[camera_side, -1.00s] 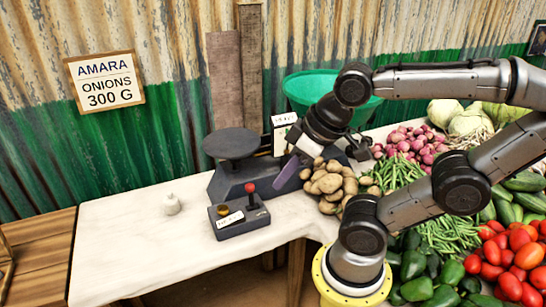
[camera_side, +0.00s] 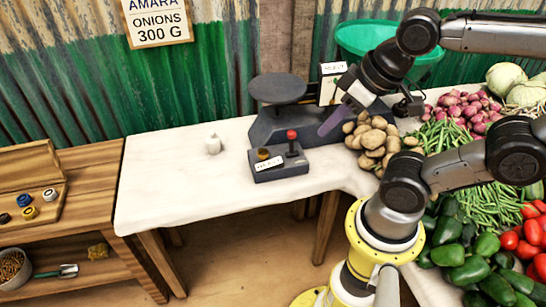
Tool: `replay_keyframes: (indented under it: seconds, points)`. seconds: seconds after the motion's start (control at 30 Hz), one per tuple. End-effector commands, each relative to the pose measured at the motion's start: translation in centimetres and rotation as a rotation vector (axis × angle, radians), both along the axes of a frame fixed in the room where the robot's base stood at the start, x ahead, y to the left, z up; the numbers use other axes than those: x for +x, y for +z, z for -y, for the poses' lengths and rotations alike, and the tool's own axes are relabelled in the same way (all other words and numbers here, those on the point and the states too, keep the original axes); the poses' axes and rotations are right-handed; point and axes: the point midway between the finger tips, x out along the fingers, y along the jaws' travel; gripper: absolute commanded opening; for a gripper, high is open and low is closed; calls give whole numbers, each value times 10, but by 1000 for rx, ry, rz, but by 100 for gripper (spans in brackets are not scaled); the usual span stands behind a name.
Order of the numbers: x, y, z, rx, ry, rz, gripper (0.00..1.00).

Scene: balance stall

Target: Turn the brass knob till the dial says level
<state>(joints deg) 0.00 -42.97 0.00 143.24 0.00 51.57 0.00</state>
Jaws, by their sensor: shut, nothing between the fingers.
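The small brass knob (camera_side: 263,154) sits on top of a dark control box (camera_side: 290,170) on the white table, beside an upright red-balled lever (camera_side: 292,135). A dark grey balance (camera_side: 268,130) with a round, empty pan (camera_side: 277,88) stands behind the box. The balance's white dial face (camera_side: 328,92) is partly hidden by my arm, and its reading is too small to tell. My gripper (camera_side: 334,122) points down and left in front of the balance, up and to the right of the knob and apart from it. It is shut and empty.
Potatoes (camera_side: 372,140) lie close to the right of my gripper, with other vegetables beyond. A small white object (camera_side: 213,145) stands left of the box. A wooden bench (camera_side: 85,190) with small coloured round pieces stands at far left.

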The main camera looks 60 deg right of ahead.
Motion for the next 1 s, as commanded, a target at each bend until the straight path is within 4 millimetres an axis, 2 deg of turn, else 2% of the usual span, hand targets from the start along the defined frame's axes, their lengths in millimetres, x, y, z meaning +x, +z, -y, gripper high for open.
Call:
replay_keyframes:
  seconds: [0.5, 0.63, 0.77, 0.9, 1.0]
  points:
    - [0, 0, 0, 0, 0, 0, 2]
    - [0, 0, 0, 14, -26, 1, 25]
    - [5, 7, 3, 60, -138, 26, 49]
    - [31, 28, 14, 117, -330, 73, 74]
    - [60, 35, 25, 150, -484, 82, 76]
